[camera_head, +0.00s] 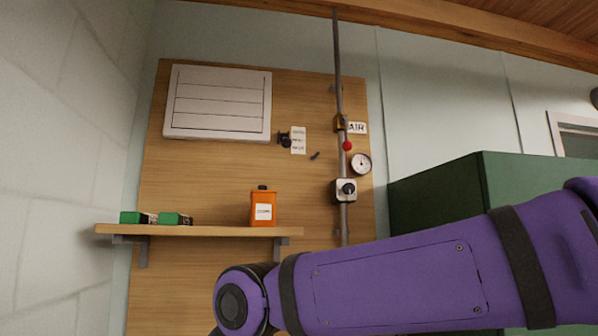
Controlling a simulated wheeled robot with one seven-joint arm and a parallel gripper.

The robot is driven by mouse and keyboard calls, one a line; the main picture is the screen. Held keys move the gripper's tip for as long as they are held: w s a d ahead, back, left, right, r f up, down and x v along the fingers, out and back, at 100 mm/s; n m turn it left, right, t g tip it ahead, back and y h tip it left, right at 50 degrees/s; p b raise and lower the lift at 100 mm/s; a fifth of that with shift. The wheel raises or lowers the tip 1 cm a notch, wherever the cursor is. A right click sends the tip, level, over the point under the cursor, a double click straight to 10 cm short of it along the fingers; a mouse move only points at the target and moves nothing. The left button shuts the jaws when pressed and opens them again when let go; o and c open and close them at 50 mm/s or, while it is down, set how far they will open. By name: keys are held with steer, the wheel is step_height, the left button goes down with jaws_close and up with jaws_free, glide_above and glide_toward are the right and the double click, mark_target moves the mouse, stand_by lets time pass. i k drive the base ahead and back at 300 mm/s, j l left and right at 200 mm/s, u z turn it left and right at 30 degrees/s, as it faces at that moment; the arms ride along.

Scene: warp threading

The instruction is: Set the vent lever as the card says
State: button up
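A small black lever or knob (285,139) sits on the wooden wall board, just left of a small white card (298,140) with lines of print too small to read. I cannot tell for sure that it is the vent lever, nor which way it points. A short dark peg-like piece (315,155) is right of and below the card. A large white ruled sheet (218,103) hangs at the upper left of the board; no writing is legible on it. My purple arm crosses the lower right; my gripper is out of view.
A grey pipe (338,70) runs down the board with an "AIR" label (357,128), a red knob (347,146), a gauge (360,164) and a switch box (344,190). The shelf (215,231) holds an orange can (263,207) and green boxes (174,218). A green cabinet (480,190) stands right.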

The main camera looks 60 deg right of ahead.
mark_target(287, 143)
steer(key=z, duration=1.3)
steer(key=i+j, duration=0.05)
